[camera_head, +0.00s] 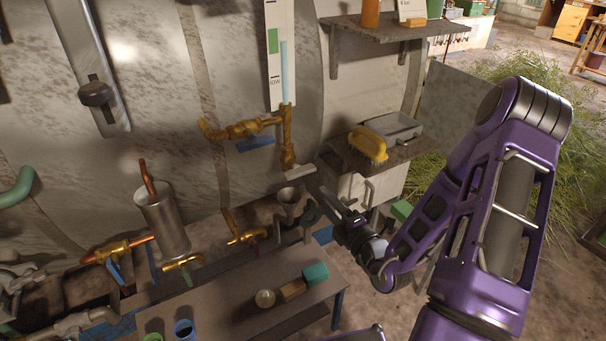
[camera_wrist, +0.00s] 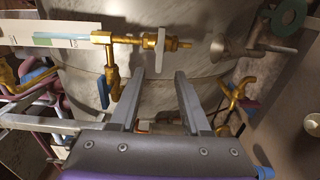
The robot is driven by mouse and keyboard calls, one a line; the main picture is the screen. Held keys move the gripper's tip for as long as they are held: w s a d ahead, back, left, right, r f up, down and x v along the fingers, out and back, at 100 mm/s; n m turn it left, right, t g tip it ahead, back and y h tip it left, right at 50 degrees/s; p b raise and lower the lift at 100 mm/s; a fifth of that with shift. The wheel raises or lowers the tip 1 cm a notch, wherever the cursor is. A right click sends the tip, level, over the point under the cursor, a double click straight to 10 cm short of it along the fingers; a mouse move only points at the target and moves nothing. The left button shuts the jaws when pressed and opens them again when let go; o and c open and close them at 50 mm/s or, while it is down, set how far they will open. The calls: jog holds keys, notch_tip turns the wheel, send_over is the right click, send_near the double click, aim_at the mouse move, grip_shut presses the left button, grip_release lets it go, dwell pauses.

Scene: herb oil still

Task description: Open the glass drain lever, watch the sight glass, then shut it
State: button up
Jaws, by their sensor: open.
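The sight glass (camera_head: 284,75) is an upright tube with blue in it, on a white board with a green band, on the tank wall. It also shows sideways in the wrist view (camera_wrist: 62,40). Below it, the pale drain lever (camera_head: 299,173) sits across the brass drain fitting (camera_head: 287,150). In the wrist view the pale lever (camera_wrist: 163,50) lies just beyond the fingertips, roughly in line with the gap. My gripper (camera_head: 344,187) is open and empty, to the lower right of the lever and apart from it.
A blue lever (camera_head: 255,144) is on the brass side valve left of the glass. A metal funnel (camera_head: 289,199) stands under the drain. A shelf with a yellow brush (camera_head: 368,144) is on the right. The bench (camera_head: 225,308) holds a cup and small blocks.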

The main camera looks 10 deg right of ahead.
aim_at(302, 174)
jog(key=x, duration=1.2)
jog(key=shift+c, duration=0.4)
grip_shut()
